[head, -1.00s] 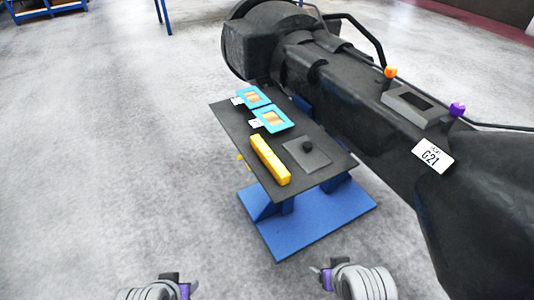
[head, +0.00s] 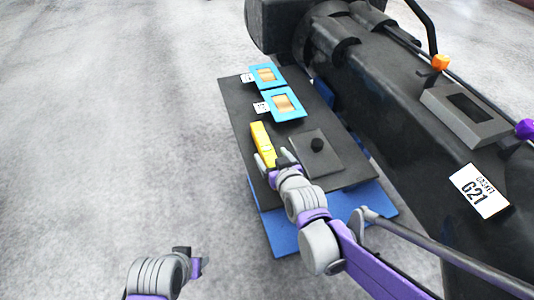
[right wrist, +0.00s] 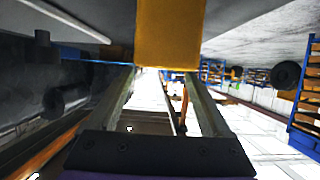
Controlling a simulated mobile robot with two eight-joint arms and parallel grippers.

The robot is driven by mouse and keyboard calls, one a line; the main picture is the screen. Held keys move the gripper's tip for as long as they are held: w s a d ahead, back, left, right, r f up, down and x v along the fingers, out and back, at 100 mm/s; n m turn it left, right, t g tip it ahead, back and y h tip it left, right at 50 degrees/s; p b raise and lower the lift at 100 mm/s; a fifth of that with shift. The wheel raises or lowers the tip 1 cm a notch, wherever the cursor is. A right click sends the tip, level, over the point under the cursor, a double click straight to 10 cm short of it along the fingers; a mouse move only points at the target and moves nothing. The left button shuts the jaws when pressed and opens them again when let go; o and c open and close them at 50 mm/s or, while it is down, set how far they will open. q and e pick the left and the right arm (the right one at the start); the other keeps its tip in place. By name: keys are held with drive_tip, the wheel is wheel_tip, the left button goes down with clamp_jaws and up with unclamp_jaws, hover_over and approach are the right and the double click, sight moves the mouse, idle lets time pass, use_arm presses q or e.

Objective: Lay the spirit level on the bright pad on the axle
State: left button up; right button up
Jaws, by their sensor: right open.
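The spirit level, a yellow bar (head: 263,143), lies on the dark stand top (head: 245,105). Its near end is partly hidden by my right gripper (head: 275,160), which is open with a finger towards either side of that end. In the right wrist view the yellow level (right wrist: 168,35) shows large beyond and between the open fingers (right wrist: 165,95); contact cannot be told. On the black axle (head: 400,100) sits a grey block with a dark recess (head: 466,115), perhaps the pad. My left gripper (head: 190,262) is low at left, away from the stand; its opening is unclear.
Two blue-framed pieces (head: 284,105) with white tags lie at the stand's far end. An orange knob (head: 440,62) and a purple knob (head: 525,129) flank the grey block. A G21 label (head: 478,191) is on the axle.

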sight(267, 149)
drive_tip(key=shift+x, duration=2.8)
drive_tip(key=shift+s, duration=0.1)
clamp_jaws()
